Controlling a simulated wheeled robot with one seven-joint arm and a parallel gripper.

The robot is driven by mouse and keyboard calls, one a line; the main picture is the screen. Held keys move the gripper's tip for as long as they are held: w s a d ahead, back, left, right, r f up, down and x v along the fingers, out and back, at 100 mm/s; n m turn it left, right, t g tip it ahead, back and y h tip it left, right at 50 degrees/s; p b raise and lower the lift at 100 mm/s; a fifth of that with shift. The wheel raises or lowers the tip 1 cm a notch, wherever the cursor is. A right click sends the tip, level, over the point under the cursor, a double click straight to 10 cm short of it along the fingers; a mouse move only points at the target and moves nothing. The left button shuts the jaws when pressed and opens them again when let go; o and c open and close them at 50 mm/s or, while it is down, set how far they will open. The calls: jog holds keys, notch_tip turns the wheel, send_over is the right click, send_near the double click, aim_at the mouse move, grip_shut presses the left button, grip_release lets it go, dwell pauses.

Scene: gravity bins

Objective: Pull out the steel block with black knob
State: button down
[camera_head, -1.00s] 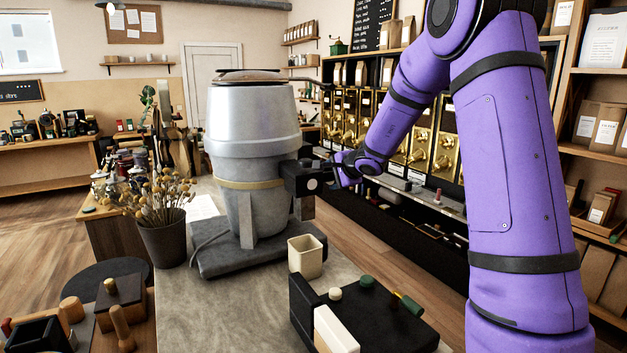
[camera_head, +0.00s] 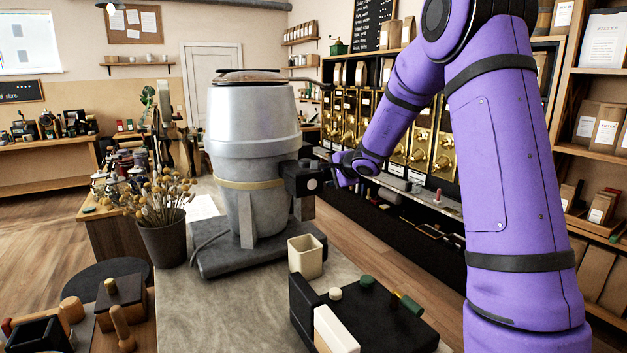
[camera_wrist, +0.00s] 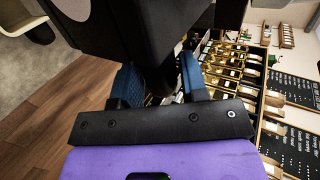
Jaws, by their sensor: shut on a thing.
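The dark block (camera_head: 298,178) sits at the front right of the big steel machine (camera_head: 240,125), above a short grey spout (camera_head: 304,208). A pale round disc shows on its near face. My gripper (camera_head: 338,172) reaches it from the right, and its fingers are small and dark there. In the wrist view my gripper (camera_wrist: 162,82) has its two blue fingers closed around a black part, which looks like the knob. The block's dark body (camera_wrist: 150,28) fills the top of that view. The knob's outline is mostly hidden between the fingers.
A cream cup (camera_head: 305,257) stands on the counter below the spout. A black tray (camera_head: 375,318) with small knobs is at the front right. A pot of dried flowers (camera_head: 163,240) stands at left. Gold-fronted bins (camera_head: 420,143) line the back wall behind my arm.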

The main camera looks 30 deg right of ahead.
jog(key=shift+s+d+f, duration=0.1)
jog(key=shift+d+f, duration=0.1)
jog(key=shift+d, duration=0.45)
jog(key=shift+d+f, duration=0.15)
jog(key=shift+d, duration=0.45)
dwell(0.3)
jog(key=d, duration=1)
jog(key=shift+w+r, duration=0.25)
jog(key=shift+w, duration=0.05)
dwell(0.9)
